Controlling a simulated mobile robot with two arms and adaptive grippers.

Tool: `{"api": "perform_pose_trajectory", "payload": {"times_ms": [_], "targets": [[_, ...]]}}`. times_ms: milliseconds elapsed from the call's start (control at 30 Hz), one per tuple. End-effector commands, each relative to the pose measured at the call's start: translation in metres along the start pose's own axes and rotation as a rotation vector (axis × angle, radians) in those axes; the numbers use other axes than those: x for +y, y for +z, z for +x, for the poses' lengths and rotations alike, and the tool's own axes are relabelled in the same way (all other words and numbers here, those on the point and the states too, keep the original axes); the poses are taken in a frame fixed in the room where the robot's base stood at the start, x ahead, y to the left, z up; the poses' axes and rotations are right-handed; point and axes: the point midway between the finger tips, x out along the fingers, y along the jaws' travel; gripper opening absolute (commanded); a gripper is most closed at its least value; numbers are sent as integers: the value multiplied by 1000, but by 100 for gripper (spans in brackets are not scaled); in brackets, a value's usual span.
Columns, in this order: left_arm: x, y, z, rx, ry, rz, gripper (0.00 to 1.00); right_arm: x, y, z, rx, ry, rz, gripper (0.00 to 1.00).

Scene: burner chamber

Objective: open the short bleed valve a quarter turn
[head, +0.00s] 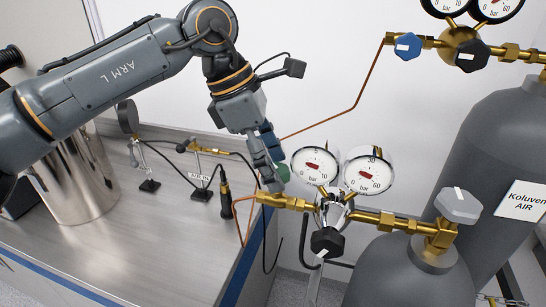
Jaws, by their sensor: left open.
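The short cylinder's regulator (331,205) carries two round gauges and brass fittings. At its left brass outlet (284,201) is a green knob (283,173), which I take to be the short bleed valve; it is partly hidden by my left gripper. My left gripper (272,170) is open and points down at the knob from the upper left. Its fingers overlap the knob's left side in the picture; I cannot tell whether they touch it. My right gripper is not in view.
The short grey cylinder (412,283) has a grey knob (457,205); a black knob (327,242) sits under the gauges. The taller cylinder (495,140) stands behind, its regulator bearing a blue knob (407,46). The bench (150,235) holds a metal pot (75,180) and small fittings.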

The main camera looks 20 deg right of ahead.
Motion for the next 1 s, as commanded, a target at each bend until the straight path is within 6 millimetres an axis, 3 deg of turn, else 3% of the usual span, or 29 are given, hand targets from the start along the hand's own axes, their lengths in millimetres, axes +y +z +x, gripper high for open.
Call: {"api": "perform_pose_trajectory", "payload": {"times_ms": [200,467,733,1000], "targets": [[0,0,0,0,0,0,62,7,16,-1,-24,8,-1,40],[0,0,0,0,0,0,9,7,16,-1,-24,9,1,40],[0,-1,2,0,10,-23,9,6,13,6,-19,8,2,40],[-2,-2,5,0,65,-151,9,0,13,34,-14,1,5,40]]}}
